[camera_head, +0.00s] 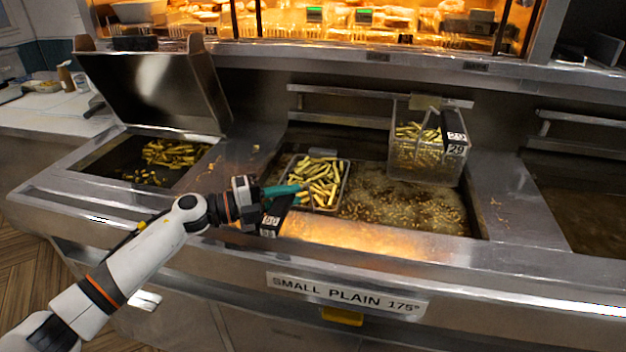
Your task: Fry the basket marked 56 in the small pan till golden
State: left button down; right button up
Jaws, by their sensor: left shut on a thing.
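My left gripper (258,201) is shut on the teal handle (281,191) of a wire basket (346,178) full of pale yellow-green chips. A black tag (271,217) hangs by the handle; its number is too small to read surely. The basket is at the left end of the middle pan (478,218), labelled SMALL PLAIN 175° (347,296). How deep it sits in the oil I cannot tell. The oil (415,205) bubbles to its right. A second basket (428,158), tagged 29, with chips, is at the pan's back right by the rail. My right gripper is out of view.
A left bay (125,186) holds loose chips under a raised steel lid (150,85). A rail (350,97) runs behind the middle pan. Another vat (585,205) lies at the right. A lit display (360,22) of wrapped food stands behind.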

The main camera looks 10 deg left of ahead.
pick_arm(q)
jog(key=shift+r, duration=0.2)
dwell(0.3)
notch_tip(320, 180, up, 19)
jog(key=p, duration=1.6)
jog(key=shift+f+p, duration=0.15)
jog(key=shift+p, duration=0.2)
